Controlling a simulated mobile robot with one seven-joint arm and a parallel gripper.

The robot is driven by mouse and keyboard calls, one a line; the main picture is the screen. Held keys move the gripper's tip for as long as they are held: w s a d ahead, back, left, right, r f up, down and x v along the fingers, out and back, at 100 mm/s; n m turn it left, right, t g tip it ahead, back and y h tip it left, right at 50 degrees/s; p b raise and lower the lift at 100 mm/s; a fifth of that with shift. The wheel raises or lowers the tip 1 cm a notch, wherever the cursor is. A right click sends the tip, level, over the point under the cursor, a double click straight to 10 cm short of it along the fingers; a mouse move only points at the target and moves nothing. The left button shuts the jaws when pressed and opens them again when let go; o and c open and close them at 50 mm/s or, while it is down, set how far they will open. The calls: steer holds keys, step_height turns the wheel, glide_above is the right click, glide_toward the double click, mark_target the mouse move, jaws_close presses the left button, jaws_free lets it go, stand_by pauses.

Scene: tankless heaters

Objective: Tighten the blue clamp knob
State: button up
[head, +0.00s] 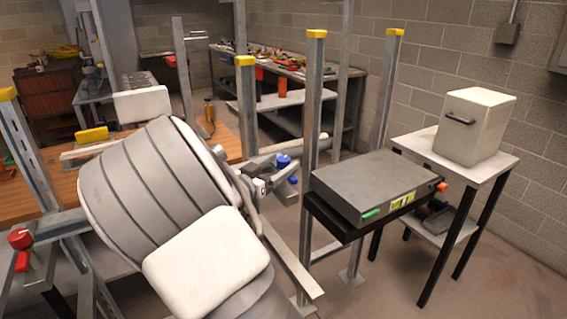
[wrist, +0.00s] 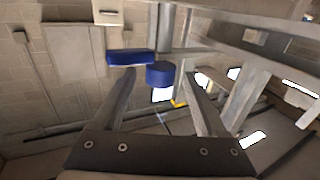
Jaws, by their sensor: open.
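The blue clamp knob (head: 284,161) is by a grey metal post near the middle of the head view, with a second blue part (head: 293,180) just below it. In the wrist view the round blue knob (wrist: 160,74) appears between the ends of my fingers, and a flat blue bar (wrist: 130,57) is at its upper left. My gripper (head: 275,173) is open with nothing held; its two fingers also show in the wrist view (wrist: 160,85). The fingers point at the knob; I cannot tell whether they touch it. My arm hides part of the clamp area in the head view.
Upright grey posts with yellow caps (head: 315,34) stand around the knob. A grey box unit (head: 370,185) sits on a black shelf to the right. A white box (head: 474,125) stands on a side table. A red knob (head: 20,239) is at far left.

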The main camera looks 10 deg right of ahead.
steer(key=shift+x, duration=1)
jaws_close()
